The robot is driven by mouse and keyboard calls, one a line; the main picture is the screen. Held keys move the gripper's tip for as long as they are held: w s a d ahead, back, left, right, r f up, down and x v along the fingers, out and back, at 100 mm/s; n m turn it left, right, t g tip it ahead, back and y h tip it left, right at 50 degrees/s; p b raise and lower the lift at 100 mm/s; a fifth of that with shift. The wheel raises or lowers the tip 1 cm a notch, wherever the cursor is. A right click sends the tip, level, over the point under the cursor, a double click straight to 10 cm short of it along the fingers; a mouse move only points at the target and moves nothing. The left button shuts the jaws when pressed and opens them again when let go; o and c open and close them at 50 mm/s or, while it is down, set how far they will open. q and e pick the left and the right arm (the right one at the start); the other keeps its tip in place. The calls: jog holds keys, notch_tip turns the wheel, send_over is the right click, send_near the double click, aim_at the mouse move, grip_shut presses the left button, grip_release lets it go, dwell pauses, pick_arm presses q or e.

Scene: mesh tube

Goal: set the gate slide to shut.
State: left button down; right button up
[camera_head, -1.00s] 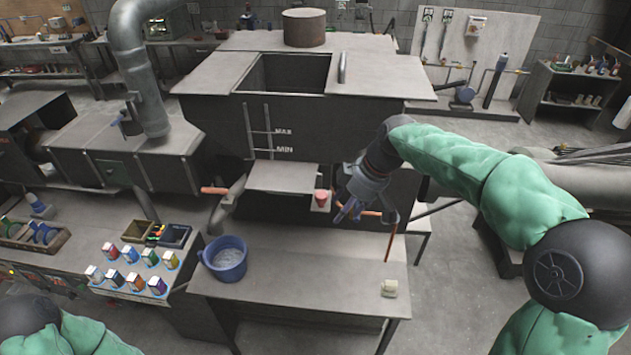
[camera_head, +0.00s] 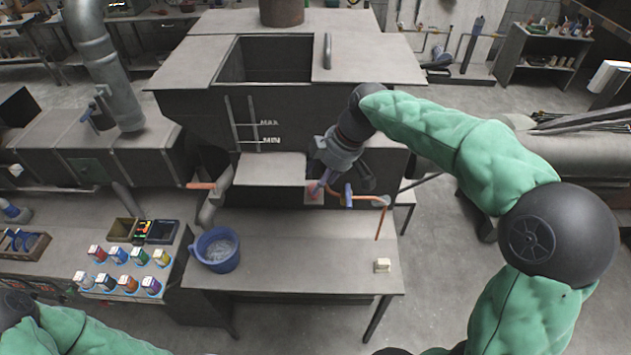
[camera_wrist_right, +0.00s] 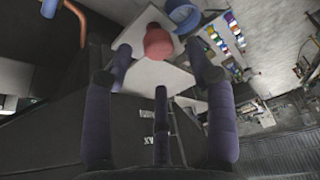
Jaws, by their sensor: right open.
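The gate slide shows a red knob (camera_head: 314,189) on a small pale plate under the front of the dark tank, right of the grey chute plate (camera_head: 270,168). The same red knob (camera_wrist_right: 158,42) shows in the right wrist view, between and just past the fingertips. My right gripper (camera_head: 333,191) is at the knob, with its fingers spread and partly covering it in the head view. In the wrist view the right gripper (camera_wrist_right: 159,58) is open; contact with the knob cannot be told. My left gripper is out of view; only its green arm shows at bottom left.
An orange pipe (camera_head: 366,200) runs just right of the right gripper. A blue bucket (camera_head: 216,251) stands on the bench (camera_head: 300,285) at left, and a small pale block (camera_head: 382,265) lies at right. Several coloured jars stand farther left. The bench middle is clear.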

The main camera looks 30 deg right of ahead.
jog(key=shift+w+a+f, duration=0.2)
jog(key=shift+w+f, duration=0.05)
jog(key=shift+f, duration=0.4)
jog(key=shift+a+f, duration=0.2)
jog(key=shift+f, duration=0.55)
jog(key=shift+w+f, duration=0.15)
grip_shut()
jog(key=w+d, duration=0.5)
jog(key=w, duration=0.3)
jog(key=shift+w+d+r, duration=0.15)
jog(key=shift+w+r, duration=0.1)
